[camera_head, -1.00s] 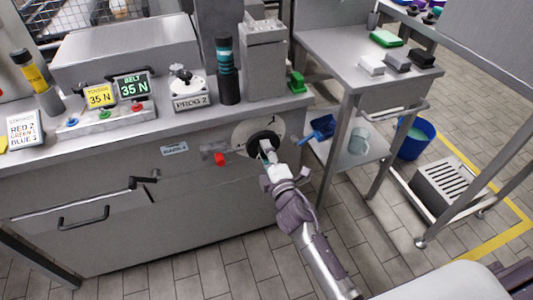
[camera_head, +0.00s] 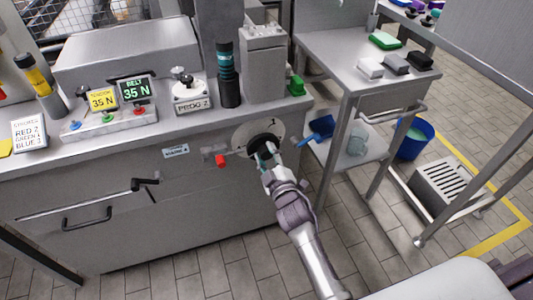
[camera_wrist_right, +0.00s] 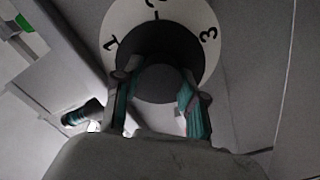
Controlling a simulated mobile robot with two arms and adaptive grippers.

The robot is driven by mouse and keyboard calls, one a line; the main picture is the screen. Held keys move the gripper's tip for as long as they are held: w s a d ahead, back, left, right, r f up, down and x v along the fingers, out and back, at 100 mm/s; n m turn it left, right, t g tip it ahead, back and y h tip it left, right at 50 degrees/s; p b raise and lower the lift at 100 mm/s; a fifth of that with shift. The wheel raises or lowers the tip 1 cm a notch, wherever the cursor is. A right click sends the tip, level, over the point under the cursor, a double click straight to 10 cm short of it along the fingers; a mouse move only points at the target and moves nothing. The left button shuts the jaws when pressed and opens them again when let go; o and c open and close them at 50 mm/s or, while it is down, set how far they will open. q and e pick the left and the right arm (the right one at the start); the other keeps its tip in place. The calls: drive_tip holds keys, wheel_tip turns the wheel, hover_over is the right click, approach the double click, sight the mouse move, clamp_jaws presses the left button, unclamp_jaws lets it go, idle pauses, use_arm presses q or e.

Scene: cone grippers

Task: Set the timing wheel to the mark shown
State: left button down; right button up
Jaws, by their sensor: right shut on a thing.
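The timing wheel is a black knob (camera_wrist_right: 168,84) in front of a round white dial (camera_head: 273,131) on the front of the grey machine. In the right wrist view the dial (camera_wrist_right: 207,17) shows the numbers 1, 2 and 3, with 2 partly cut off at the top. My right gripper (camera_head: 264,157) is at the knob, and its teal-padded fingers (camera_wrist_right: 158,105) are on either side of it, shut on it. Which number the knob points to I cannot tell. My left gripper is not in view.
A red part (camera_head: 221,161) sticks out left of the dial. A steel table (camera_head: 345,62) with a lower shelf holding a blue scoop (camera_head: 321,128) stands close on the right.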

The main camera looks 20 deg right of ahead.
drive_tip(key=shift+f, duration=0.1)
idle(0.4)
drive_tip(key=o, duration=1.1)
drive_tip(key=shift+o, duration=0.2)
drive_tip(key=shift+s, duration=0.1)
drive_tip(key=s, duration=1.2)
drive_tip(key=shift+d, duration=0.2)
